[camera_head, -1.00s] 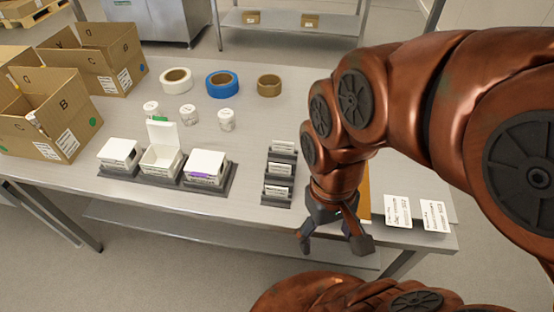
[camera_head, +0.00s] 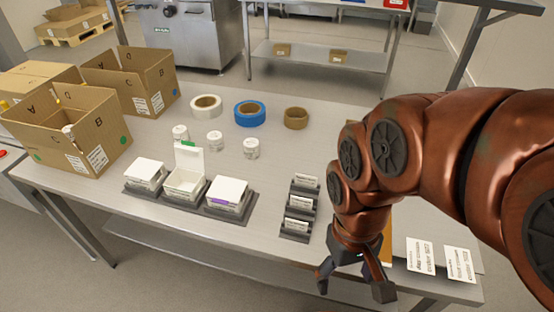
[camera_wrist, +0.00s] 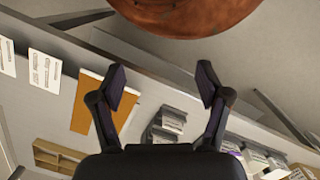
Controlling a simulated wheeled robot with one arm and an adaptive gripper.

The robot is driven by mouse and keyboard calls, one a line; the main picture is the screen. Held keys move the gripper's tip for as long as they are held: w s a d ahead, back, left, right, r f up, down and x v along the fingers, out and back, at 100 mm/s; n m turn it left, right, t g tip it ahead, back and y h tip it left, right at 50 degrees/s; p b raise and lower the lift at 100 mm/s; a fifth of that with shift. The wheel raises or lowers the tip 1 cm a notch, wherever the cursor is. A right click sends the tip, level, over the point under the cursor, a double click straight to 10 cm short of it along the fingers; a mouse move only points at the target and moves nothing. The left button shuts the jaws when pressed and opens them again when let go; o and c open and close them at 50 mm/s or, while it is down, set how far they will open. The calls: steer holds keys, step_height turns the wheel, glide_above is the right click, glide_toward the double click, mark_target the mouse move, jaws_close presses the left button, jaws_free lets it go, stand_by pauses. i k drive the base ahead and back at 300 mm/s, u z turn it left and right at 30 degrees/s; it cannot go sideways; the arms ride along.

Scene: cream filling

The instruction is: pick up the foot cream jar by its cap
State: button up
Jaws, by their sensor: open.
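Several small white jars with white caps stand on the table in the head view: a left jar (camera_head: 180,134), a middle jar (camera_head: 214,141) and a right jar (camera_head: 251,148). Their labels are too small to read, so I cannot tell which is the foot cream jar. My gripper (camera_head: 352,287) is open and empty, off the table's front edge and well to the right of the jars. Its spread fingers also show in the wrist view (camera_wrist: 162,82), with nothing between them.
White boxes (camera_head: 147,172) sit in dark holders in front of the jars, the middle box (camera_head: 184,183) with its lid up. A label rack (camera_head: 300,205), tape rolls (camera_head: 250,113), cardboard boxes (camera_head: 70,130) and label cards (camera_head: 420,255) are also on the table (camera_head: 330,135).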

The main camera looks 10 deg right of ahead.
mark_target(251, 144)
steer(key=u, duration=0.05)
steer(key=k, duration=0.5)
steer(key=u, duration=1.8)
steer(key=i, duration=1.5)
steer(key=z, duration=2.1)
steer(key=i, duration=0.5)
